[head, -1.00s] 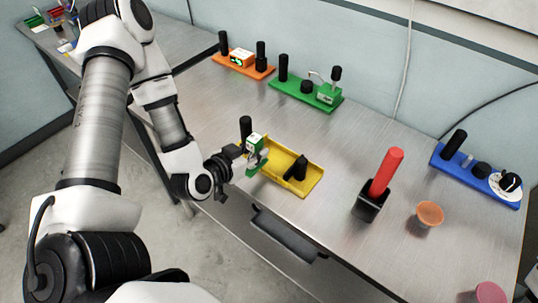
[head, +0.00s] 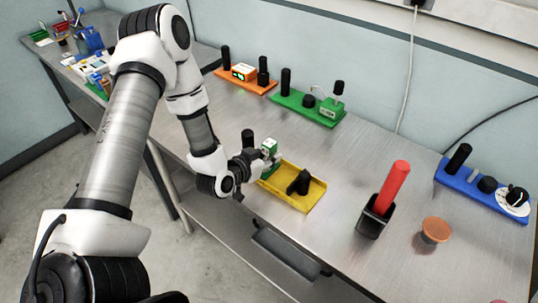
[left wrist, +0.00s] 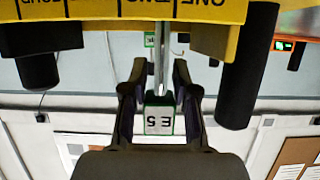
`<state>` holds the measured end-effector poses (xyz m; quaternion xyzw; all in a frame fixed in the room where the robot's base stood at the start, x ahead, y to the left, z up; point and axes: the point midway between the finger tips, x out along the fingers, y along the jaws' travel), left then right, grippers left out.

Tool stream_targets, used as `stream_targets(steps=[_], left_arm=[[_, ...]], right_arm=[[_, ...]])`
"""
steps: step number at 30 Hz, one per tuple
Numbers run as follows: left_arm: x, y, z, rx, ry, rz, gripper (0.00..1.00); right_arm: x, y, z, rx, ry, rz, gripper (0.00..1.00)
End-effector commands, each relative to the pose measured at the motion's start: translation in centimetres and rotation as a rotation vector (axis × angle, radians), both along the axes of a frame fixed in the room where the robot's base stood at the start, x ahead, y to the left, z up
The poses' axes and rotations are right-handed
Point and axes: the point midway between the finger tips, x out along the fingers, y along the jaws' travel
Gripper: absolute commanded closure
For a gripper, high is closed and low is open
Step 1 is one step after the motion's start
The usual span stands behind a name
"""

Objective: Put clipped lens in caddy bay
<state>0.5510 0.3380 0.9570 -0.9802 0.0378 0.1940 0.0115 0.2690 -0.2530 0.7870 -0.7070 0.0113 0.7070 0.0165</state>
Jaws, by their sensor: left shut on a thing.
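A small white-and-green block (head: 269,146), which I take to be the clipped lens, is held up by my left gripper (head: 262,159) over the left end of the yellow caddy (head: 311,202). In the left wrist view its white face reads "E5" (left wrist: 160,120) between the fingers of my left gripper (left wrist: 160,78). The yellow caddy also shows upside down at the top of that view (left wrist: 120,10). A black post (head: 247,138) stands at the caddy's left end and a black knob (head: 300,184) at its right part. I cannot tell whether the block touches the caddy.
A black holder (head: 373,219) with a red rod (head: 393,186) stands right of the caddy, beside an orange disc (head: 436,230). Orange (head: 265,87), green (head: 288,101) and blue (head: 508,209) modules stand along the back and right. The table between is clear.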

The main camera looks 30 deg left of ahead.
Motion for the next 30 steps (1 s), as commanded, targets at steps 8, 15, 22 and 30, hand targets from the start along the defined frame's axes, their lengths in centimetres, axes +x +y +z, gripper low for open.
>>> stream_targets(steps=[8,15,22,30], left_arm=[[0.0,0.0,-0.2,0.0,0.0,0.0,0.47],[-0.2,0.0,0.3,-0.001,0.001,0.0,0.47],[-4.5,0.5,1.9,-0.008,0.003,0.008,0.47],[-9.7,0.7,5.0,0.001,0.007,0.0,0.47]], right_arm=[[0.0,0.0,-0.2,0.0,0.0,0.0,0.38],[0.0,0.0,0.2,0.0,0.0,0.0,0.38],[0.0,0.0,0.0,0.0,0.0,0.0,0.38],[0.0,0.0,3.8,0.0,0.001,0.0,0.38]])
